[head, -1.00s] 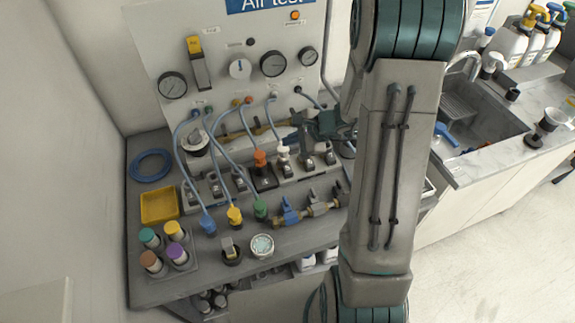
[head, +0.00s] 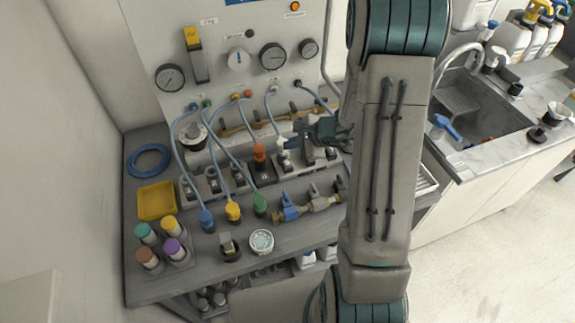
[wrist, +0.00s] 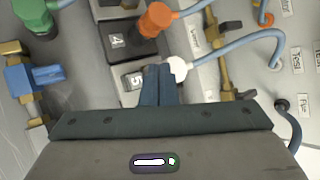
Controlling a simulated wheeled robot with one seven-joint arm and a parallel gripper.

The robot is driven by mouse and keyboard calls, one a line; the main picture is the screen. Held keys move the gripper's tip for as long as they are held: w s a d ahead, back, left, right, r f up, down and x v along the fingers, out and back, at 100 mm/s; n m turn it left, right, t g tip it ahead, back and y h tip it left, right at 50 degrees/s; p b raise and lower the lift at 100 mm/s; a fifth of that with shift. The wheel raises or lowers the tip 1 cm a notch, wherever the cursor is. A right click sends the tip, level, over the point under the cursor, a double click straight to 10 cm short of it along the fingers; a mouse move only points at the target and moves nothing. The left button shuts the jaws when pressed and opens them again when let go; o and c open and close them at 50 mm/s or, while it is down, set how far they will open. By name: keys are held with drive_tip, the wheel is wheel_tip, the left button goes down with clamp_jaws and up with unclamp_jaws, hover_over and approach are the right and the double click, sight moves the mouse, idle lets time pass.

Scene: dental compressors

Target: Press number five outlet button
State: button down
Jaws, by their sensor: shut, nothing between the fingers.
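My gripper (wrist: 158,68) is shut and empty. Its fingertips overlap the right part of block five, just left of the white fitting; I cannot tell whether they touch.
Blue hoses run from the gauge panel (head: 217,75) to the outlets. A blue-handled brass valve (head: 308,204), a yellow tray (head: 157,201) and a rack of capped bottles (head: 178,262) lie on the bench. A sink (head: 470,120) is at the right.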

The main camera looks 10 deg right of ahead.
sight(291, 164)
wheel_tip(291, 164, down, 3)
drive_tip(key=shift+f+b, duration=0.1)
drive_tip(key=shift+b, duration=0.8)
drive_tip(key=shift+f+b, duration=0.65)
drive_tip(key=shift+b, duration=0.2)
drive_tip(key=shift+f+b, duration=0.2)
drive_tip(key=shift+b, duration=0.1)
idle(0.4)
drive_tip(key=shift+f+b, duration=0.25)
drive_tip(key=shift+b, duration=0.2)
